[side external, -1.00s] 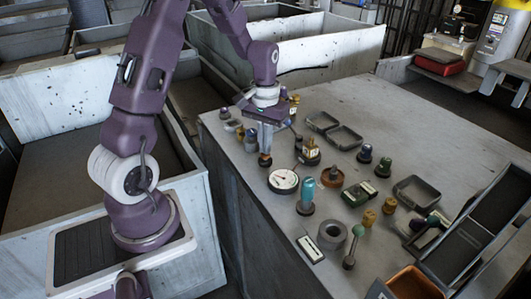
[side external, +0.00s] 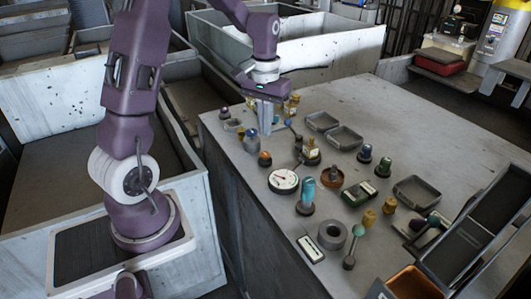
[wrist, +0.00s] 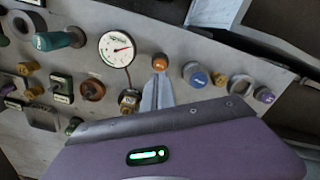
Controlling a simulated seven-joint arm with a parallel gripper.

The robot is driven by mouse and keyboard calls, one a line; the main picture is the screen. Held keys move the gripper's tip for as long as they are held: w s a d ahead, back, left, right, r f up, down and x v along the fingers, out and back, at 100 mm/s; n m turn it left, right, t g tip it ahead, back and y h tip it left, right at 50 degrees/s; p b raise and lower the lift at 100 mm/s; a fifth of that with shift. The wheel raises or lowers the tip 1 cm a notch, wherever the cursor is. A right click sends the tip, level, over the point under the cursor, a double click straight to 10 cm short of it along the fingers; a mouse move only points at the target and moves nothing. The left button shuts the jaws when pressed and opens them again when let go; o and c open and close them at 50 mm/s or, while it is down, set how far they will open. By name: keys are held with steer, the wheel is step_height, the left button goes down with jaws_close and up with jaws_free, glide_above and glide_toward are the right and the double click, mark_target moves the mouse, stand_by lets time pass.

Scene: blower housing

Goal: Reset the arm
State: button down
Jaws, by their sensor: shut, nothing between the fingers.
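My gripper (side external: 265,122) is over the far left part of the grey work table (side external: 410,120), above the small parts, pointing down. Its fingers are together and hold nothing. In the wrist view the fingers (wrist: 157,90) show as a pale grey wedge just below an orange-topped knob (wrist: 160,62). That knob stands on the table below and in front of the gripper in the side view (side external: 265,158). I cannot tell how far the fingertips are above the table.
A white dial gauge (side external: 283,181), a teal-topped part (side external: 307,192), a grey ring (side external: 332,236) and several knobs crowd the near side. Shallow grey trays (side external: 345,137) lie mid-table. A black bin (side external: 500,195) and an orange bin (side external: 412,285) stand at right. The far right tabletop is clear.

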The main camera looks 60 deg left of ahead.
steer(key=s+d+r+m+t, duration=0.2)
steer(key=s+d+r, duration=0.3)
steer(key=d+r, duration=0.4)
steer(key=s+d+r+m+t, duration=0.3)
steer(key=s+d, duration=0.5)
steer(key=s, duration=0.5)
steer(key=shift+s+m+t, duration=0.2)
steer(key=shift+m+t, duration=0.1)
steer(key=shift+m, duration=0.2)
steer(key=shift+r, duration=0.1)
